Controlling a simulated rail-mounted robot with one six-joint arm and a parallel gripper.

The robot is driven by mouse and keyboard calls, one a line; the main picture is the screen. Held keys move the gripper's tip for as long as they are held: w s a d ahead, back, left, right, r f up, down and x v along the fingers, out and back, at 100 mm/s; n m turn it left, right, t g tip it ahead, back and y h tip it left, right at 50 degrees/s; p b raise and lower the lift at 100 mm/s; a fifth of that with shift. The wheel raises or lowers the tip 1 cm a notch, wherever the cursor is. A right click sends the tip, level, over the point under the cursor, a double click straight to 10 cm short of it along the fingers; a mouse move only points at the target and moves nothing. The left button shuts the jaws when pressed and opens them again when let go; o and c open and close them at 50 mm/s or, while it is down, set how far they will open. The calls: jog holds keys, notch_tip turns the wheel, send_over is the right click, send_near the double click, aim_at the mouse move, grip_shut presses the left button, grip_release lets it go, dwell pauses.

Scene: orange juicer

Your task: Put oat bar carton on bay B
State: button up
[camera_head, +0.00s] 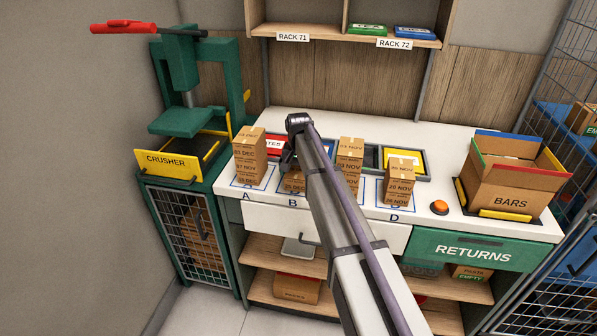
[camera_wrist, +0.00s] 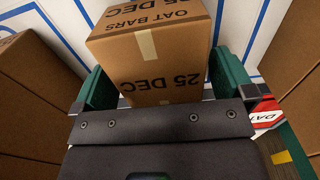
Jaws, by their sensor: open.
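A brown oat bar carton (camera_wrist: 150,45), marked OAT BARS and 25 DEC, stands between the green fingers of my gripper (camera_wrist: 160,88) in the wrist view. The jaws are open, and I cannot tell whether either finger touches the carton. In the head view, my gripper (camera_head: 289,160) is low over bay B (camera_head: 292,202), and the carton (camera_head: 294,181) there is partly hidden by my gripper and arm. The blue outline of bay B is mostly covered.
Brown cartons stand on bay A (camera_head: 249,157), behind my arm near C (camera_head: 350,158), and on bay D (camera_head: 398,182). Trays hold a red DATES packet (camera_head: 276,146) and a yellow packet (camera_head: 402,156).

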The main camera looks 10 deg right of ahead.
aim_at(299, 169)
notch_tip(299, 169, up, 11)
jog(key=p, duration=1)
jog(key=s+n+b, duration=0.1)
jog(key=s+n, duration=0.3)
jog(key=s, duration=2.9)
jog(key=shift+s+f+n, duration=0.2)
jog(key=shift+f+n, duration=0.2)
jog(key=shift+f, duration=0.05)
